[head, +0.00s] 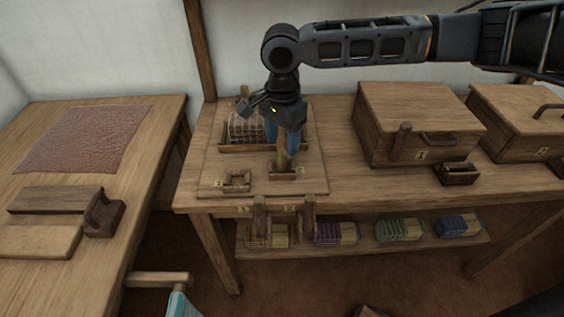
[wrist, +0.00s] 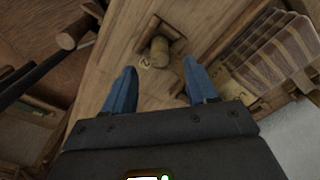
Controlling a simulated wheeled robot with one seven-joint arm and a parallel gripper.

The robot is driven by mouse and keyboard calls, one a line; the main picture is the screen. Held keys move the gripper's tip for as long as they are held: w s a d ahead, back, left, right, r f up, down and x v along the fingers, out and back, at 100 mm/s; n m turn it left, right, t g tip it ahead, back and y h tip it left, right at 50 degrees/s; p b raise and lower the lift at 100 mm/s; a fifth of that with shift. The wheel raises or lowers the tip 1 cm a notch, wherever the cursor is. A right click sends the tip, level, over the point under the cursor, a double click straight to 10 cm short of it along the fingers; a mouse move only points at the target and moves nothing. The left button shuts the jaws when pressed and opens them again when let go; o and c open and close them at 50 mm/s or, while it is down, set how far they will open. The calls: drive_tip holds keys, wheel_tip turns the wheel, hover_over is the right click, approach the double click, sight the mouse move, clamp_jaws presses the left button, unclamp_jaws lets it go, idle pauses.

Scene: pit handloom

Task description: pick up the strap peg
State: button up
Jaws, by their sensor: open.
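A stubby upright wooden peg, which looks like the strap peg (head: 281,157), stands in a small wooden holder (head: 283,174) on the raised board of the middle table. In the wrist view the peg (wrist: 160,52) shows end-on in its holder, beside a small number label. My gripper (head: 284,140) has blue fingers and points down just above and behind the peg. In the wrist view my gripper (wrist: 160,76) is open and empty, with the peg just ahead of the gap between its fingertips. Whether a finger touches the peg cannot be told.
A rack with striped cloth (head: 243,129) stands close behind. An empty square holder (head: 236,182) lies to the left. A wooden chest (head: 415,112) stands right. Board space between the holders is clear.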

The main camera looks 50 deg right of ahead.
sight(282, 152)
wheel_tip(282, 152, down, 5)
drive_tip(key=shift+f, duration=0.1)
idle(0.3)
clamp_jaws()
idle(0.4)
